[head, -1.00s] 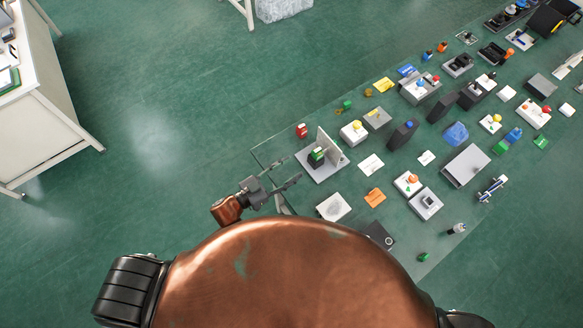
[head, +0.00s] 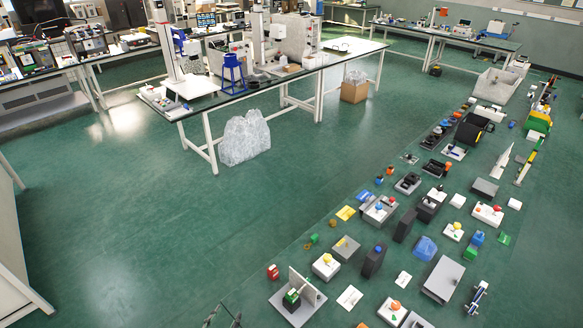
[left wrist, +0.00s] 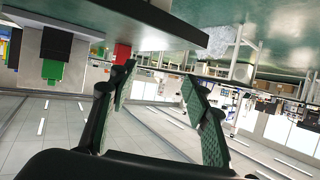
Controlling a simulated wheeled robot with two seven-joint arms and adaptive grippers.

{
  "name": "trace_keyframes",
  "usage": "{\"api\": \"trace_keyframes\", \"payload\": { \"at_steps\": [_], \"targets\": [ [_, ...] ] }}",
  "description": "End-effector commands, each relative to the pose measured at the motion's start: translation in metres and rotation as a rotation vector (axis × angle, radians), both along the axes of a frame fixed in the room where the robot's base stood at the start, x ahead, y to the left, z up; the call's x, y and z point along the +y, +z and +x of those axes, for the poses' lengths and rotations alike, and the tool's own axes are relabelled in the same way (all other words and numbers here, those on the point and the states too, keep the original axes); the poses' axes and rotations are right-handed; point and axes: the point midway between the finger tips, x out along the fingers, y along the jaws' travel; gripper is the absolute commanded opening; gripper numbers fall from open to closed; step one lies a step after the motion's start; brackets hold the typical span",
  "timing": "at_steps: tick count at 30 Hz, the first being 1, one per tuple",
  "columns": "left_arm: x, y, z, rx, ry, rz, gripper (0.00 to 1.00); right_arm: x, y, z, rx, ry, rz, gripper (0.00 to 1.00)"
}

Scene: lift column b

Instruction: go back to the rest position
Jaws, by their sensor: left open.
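My left gripper (head: 222,316) shows only by its thin fingertips at the bottom edge of the head view, left of a grey bracket-shaped fixture (head: 298,300) with a green and black part. In the left wrist view, its two green-padded fingers (left wrist: 158,90) stand apart with nothing between them. That view looks upside down, with the floor at the top. My right gripper is in neither view now.
Many small parts and boxes lie in a band on the right, including a red block (head: 273,272) and a blue piece (head: 426,249). A workbench (head: 300,66) stands at the back, with a plastic-wrapped bundle (head: 245,138) by it. Green floor (head: 190,230) is clear at left.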

Motion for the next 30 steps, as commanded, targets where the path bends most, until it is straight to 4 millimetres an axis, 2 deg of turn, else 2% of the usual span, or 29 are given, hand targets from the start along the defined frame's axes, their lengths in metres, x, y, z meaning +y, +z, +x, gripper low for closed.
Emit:
{"api": "trace_keyframes", "payload": {
  "at_steps": [1,3,6,10,15,26,30],
  "targets": [
    [0.02,-0.006,-0.011,0.067,0.062,0.019,0.44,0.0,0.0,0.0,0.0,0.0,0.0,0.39],
    [0.047,-0.017,-0.031,0.172,0.133,0.056,0.44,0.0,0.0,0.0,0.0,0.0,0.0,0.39],
    [0.08,-0.031,-0.068,0.327,0.212,0.096,0.44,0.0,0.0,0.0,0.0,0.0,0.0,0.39],
    [0.105,-0.042,-0.113,0.488,0.266,0.13,0.44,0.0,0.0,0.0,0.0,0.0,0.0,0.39],
    [0.122,-0.048,-0.161,0.639,0.296,0.15,0.44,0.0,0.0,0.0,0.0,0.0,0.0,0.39],
    [0.138,-0.047,-0.246,0.885,0.309,0.167,0.44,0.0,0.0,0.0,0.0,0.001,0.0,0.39],
    [0.137,-0.077,-0.239,0.901,0.301,0.17,0.44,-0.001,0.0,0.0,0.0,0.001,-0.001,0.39]
  ]
}}
